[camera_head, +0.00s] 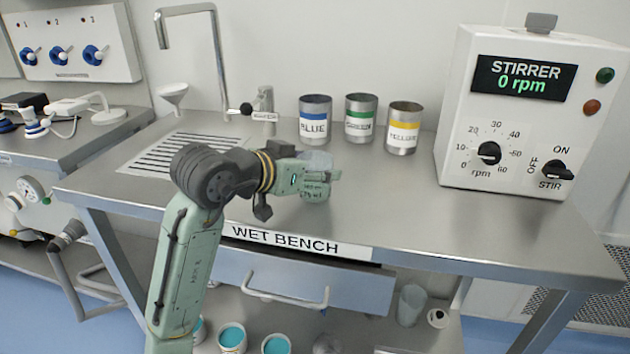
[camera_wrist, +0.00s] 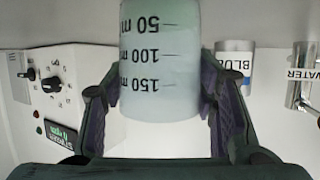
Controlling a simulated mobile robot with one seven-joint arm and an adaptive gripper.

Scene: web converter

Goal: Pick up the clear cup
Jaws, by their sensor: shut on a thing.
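The clear cup (camera_wrist: 160,62) has dark markings of 50, 100 and 150 ml, which appear upside down in the wrist view. My gripper (camera_wrist: 157,85) is shut on it, with one dark finger pad on each side of its wall. In the head view, the cup (camera_head: 318,158) shows partly behind my gripper (camera_head: 322,180), over the middle of the wet bench. The fingers hide part of it. I cannot tell whether its base touches the bench top.
Cans labelled BLUE (camera_head: 314,122), GREEN (camera_head: 360,117) and YELLOW (camera_head: 403,130) stand behind the cup. The stirrer box (camera_head: 530,115) stands at the right, the sink drainer (camera_head: 185,152) at the left. The bench's front right is clear.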

